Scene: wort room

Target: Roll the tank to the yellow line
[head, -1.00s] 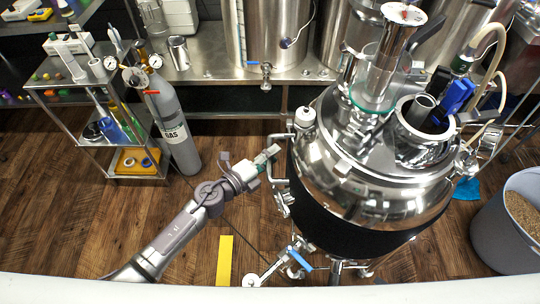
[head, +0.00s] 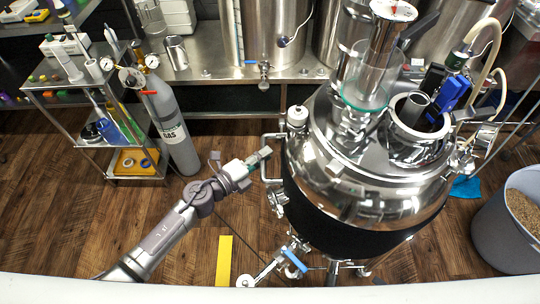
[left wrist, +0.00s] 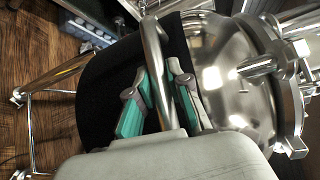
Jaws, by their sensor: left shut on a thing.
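The tank (head: 350,195) is a shiny steel vessel with a black band, standing on legs on the wooden floor. A caster (head: 246,281) at its lower left lies just right of the yellow line (head: 224,261), a short strip on the floor. My left gripper (head: 262,156) is at the tank's left side, shut on its upright bar handle (head: 272,137). In the left wrist view, the teal-padded fingers (left wrist: 160,100) lie on either side of the handle (left wrist: 154,60), against the black band. My right gripper is not in view.
A grey gas cylinder (head: 172,125) and a steel shelf cart (head: 110,178) stand at the left. A steel bench (head: 205,70) with big vessels runs along the back. A grey bin of grain (head: 505,240) is at the right.

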